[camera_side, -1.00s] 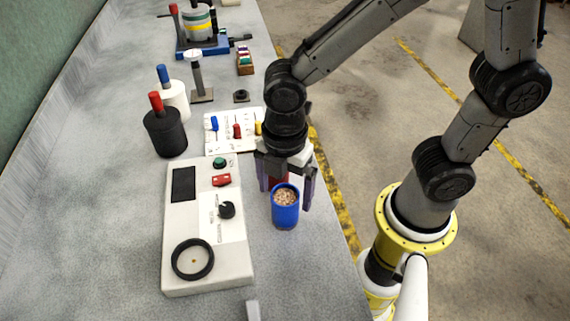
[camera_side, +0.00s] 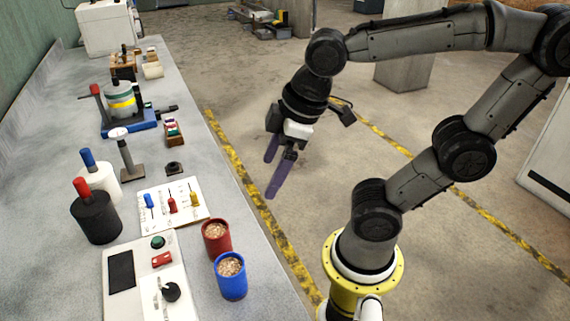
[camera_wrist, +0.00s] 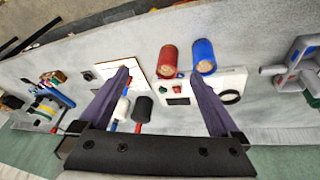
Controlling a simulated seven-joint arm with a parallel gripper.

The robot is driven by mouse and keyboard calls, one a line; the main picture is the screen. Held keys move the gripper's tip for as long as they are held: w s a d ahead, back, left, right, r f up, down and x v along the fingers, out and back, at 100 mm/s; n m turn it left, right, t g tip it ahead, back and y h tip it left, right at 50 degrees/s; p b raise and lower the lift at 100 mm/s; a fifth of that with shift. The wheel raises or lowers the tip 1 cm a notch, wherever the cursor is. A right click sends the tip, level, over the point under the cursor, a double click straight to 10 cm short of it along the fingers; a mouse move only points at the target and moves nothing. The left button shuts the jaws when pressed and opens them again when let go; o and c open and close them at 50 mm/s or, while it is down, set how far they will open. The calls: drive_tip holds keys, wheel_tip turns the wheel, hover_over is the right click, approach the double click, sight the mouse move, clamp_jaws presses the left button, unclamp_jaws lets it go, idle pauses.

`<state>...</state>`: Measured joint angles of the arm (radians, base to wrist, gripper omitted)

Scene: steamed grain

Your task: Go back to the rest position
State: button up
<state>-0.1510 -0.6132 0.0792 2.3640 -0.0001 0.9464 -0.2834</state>
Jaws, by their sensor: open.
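My gripper (camera_side: 274,172) is open and empty, with purple fingers. It hangs in the air to the right of the workbench, over the floor, in the side view. In the wrist view, the open fingers of my gripper (camera_wrist: 163,98) frame part of the bench from above. A blue cup (camera_side: 232,284) filled with grain stands on the bench near its right edge. A red cup (camera_side: 216,241) with grain stands just behind it. Both cups also show in the wrist view, the red cup (camera_wrist: 167,60) left of the blue cup (camera_wrist: 204,56).
A white device (camera_side: 126,248) with a dark screen and knob lies left of the cups. A white card (camera_side: 175,203) with coloured sliders lies behind it. Black (camera_side: 96,220) and white (camera_side: 100,180) canisters stand farther left. The floor around my gripper is clear.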

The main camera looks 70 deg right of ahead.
drive_tip(key=d+m, duration=0.1)
drive_tip(key=s+d+m+t, duration=0.1)
drive_tip(key=m, duration=0.1)
drive_tip(key=s+d+m, duration=0.1)
drive_tip(key=m, duration=0.1)
drive_tip(key=shift+s+h, duration=0.25)
drive_tip(key=shift+h, duration=0.05)
idle(0.9)
